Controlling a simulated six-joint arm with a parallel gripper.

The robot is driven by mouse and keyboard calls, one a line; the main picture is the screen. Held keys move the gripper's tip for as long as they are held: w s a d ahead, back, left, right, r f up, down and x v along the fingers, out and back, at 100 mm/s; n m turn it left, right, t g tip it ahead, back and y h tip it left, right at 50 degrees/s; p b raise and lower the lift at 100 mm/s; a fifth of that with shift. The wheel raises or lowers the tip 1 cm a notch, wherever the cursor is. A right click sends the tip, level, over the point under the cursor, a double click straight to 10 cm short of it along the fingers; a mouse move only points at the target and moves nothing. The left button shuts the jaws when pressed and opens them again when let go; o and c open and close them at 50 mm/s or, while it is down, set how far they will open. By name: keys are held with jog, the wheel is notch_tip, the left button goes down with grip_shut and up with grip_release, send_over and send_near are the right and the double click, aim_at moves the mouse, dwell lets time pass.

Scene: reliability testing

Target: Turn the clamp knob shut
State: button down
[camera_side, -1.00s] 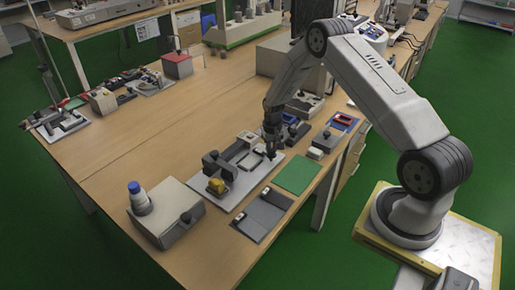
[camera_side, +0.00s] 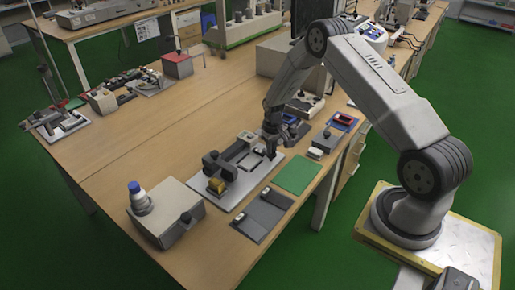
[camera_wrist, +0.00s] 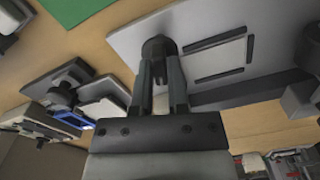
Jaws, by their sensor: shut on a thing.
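The clamp knob (camera_wrist: 158,46) is dark and round, at the corner of a light grey fixture plate (camera_wrist: 125,40) in the wrist view. My gripper (camera_wrist: 160,72) has both fingers closed around the knob's sides. In the side view my gripper (camera_side: 271,150) reaches down to the plate (camera_side: 235,197) at its right end, and the fingers hide most of the knob. A dark rectangular frame (camera_wrist: 218,58) lies on the plate beside the knob. How far the knob is turned cannot be told.
A dark block with a yellow part (camera_side: 217,186) stands on the plate's left side. A grey box (camera_side: 167,212) with a blue-topped post is farther left. A green mat (camera_side: 297,174) and small devices (camera_side: 325,141) lie close by on the right.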

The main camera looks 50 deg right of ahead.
jog(key=shift+n, duration=1.7)
jog(key=c, duration=0.8)
grip_release()
jog(key=shift+r, duration=0.1)
jog(key=shift+r, duration=2.15)
